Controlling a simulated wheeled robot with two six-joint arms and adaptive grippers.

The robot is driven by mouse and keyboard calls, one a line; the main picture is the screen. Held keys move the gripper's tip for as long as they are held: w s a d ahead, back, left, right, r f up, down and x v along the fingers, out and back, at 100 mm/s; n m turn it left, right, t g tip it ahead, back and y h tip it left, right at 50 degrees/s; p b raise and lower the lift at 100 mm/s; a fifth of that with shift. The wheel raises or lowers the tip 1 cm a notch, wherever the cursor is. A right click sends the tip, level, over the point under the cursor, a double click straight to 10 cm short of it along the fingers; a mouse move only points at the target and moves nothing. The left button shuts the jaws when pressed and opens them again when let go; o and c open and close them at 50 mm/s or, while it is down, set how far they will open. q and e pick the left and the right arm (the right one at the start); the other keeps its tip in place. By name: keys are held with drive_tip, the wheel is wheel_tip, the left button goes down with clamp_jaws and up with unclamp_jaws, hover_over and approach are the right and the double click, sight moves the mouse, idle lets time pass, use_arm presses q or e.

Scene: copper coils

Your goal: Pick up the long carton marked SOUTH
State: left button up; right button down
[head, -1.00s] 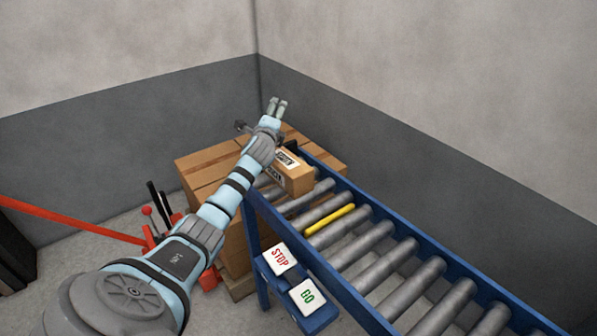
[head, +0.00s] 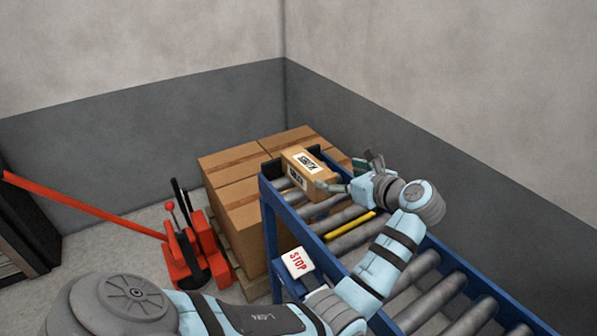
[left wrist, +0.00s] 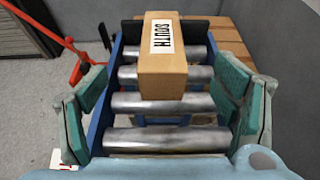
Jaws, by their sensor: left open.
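The long carton marked SOUTH (head: 299,163) lies on the far end of the roller conveyor, against the end stop. In the left wrist view the carton (left wrist: 162,72) is upright in the picture, its label at the far end, between the two finger pads. My left gripper (head: 338,175) is at the near end of the carton in the head view. In the left wrist view my left gripper (left wrist: 163,108) is open, with green pads wide apart on both sides and apart from the carton. My right gripper is not in view.
Grey walls stand behind.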

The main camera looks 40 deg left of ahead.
sight(313, 168)
use_arm(q)
drive_tip(key=b+x, duration=0.1)
drive_tip(key=x, duration=0.3)
drive_tip(key=b+x, duration=0.2)
drive_tip(key=x, duration=0.2)
drive_tip(key=b+x, duration=0.1)
drive_tip(key=x, duration=0.3)
drive_tip(key=shift+f+b, duration=0.4)
drive_tip(key=shift+w+a+f, duration=0.15)
drive_tip(key=shift+w+a, duration=0.05)
drive_tip(key=shift+a, duration=0.25)
drive_tip(key=shift+c, duration=1.4)
drive_tip(key=c, duration=1.2)
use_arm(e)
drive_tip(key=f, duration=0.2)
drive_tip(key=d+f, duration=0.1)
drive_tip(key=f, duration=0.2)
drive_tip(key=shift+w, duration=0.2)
